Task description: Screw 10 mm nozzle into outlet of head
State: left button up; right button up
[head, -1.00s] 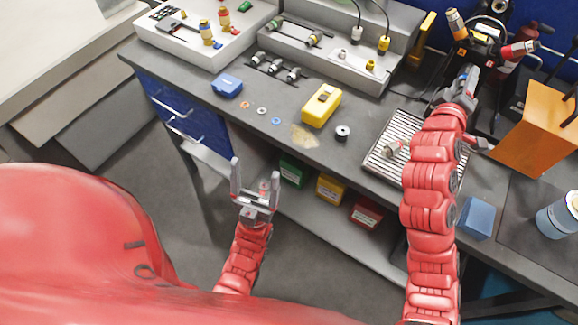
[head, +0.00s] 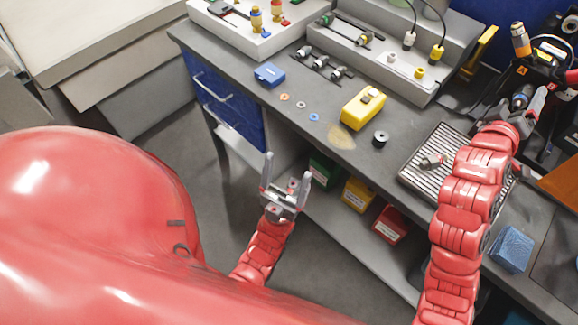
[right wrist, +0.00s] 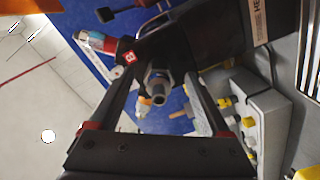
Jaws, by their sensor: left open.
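In the right wrist view, a metal hex-bodied piece (right wrist: 158,86) with a round end lies between the fingers of my right gripper (right wrist: 160,78). I cannot tell whether it is the nozzle or the outlet, or whether the fingers touch it. In the head view my right gripper (head: 527,103) is at the dark device (head: 548,78) at the back right, which partly hides behind it. A small metal fitting (head: 431,162) lies on the slatted tray (head: 420,178). Several fittings sit in a row, one of them here (head: 320,62). My left gripper (head: 285,192) is open and empty, in front of the bench.
On the bench are a yellow box (head: 362,110), a blue case (head: 269,75), a small black ring-shaped part (head: 380,139) and several small washers (head: 314,117). A blue sponge-like block (head: 512,248) is at right. Coloured bins (head: 357,194) stand on the shelf below.

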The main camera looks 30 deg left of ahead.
jog(key=v, duration=0.4)
jog(key=shift+s+a+r, duration=0.15)
jog(key=shift+s+a, duration=0.05)
jog(key=shift+s, duration=0.15)
jog(key=p, duration=1.4)
send_near(516, 108)
jog(key=v, duration=0.5)
jog(key=shift+w, duration=0.1)
